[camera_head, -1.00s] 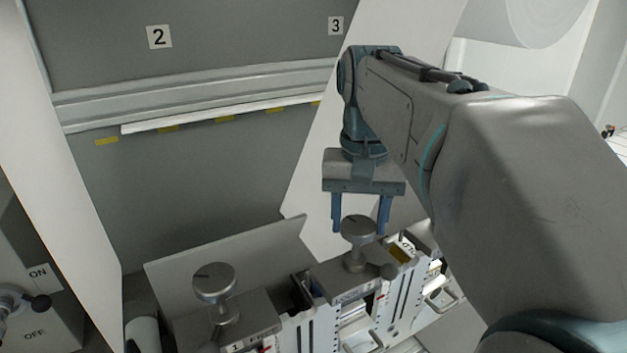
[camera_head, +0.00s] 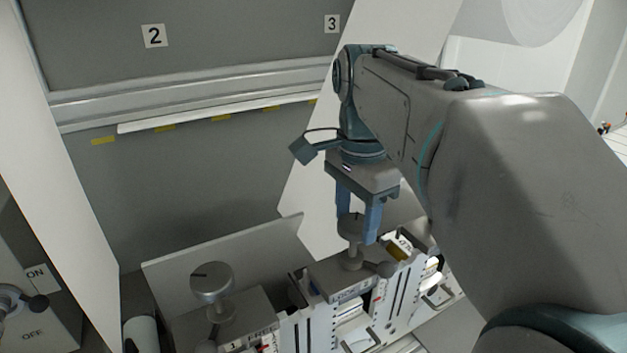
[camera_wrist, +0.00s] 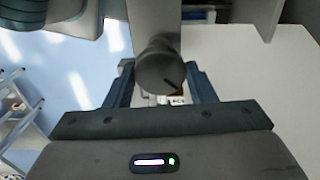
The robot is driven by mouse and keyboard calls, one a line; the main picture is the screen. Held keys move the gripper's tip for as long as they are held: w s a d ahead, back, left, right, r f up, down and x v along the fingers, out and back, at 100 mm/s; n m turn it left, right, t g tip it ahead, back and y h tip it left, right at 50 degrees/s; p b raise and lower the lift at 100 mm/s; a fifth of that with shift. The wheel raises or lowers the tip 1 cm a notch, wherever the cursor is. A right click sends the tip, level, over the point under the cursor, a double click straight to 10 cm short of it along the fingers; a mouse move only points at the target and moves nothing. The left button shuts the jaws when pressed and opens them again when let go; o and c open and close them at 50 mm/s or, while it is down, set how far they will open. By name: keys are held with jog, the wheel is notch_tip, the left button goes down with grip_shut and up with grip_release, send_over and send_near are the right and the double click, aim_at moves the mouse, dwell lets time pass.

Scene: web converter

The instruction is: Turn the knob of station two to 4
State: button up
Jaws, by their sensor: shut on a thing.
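Two round grey knobs on stems stand on the machine. My gripper (camera_head: 356,228) points down around the right-hand knob (camera_head: 350,226), with one blue finger on each side, and is shut on it. In the wrist view this knob (camera_wrist: 160,68) sits between the fingers, and a short dark line marks its face. The left knob (camera_head: 212,280) stands free, also with a dark mark on top. On the grey back wall, a "2" label (camera_head: 154,36) is at upper left and a "3" label (camera_head: 332,24) is farther right. I cannot read the held knob's setting.
A tilted grey plate (camera_head: 225,260) stands behind the knobs. White slotted units (camera_head: 395,295) lie below and right of the held knob. A white panel (camera_head: 72,170) and an ON/OFF switch box (camera_head: 38,315) are at left. Open space lies above the left knob.

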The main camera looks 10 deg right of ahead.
aim_at(356, 223)
jog(key=shift+m, duration=1.5)
jog(key=o, duration=1)
jog(key=shift+r, duration=0.15)
notch_tip(356, 223, up, 14)
jog(key=shift+f, duration=0.2)
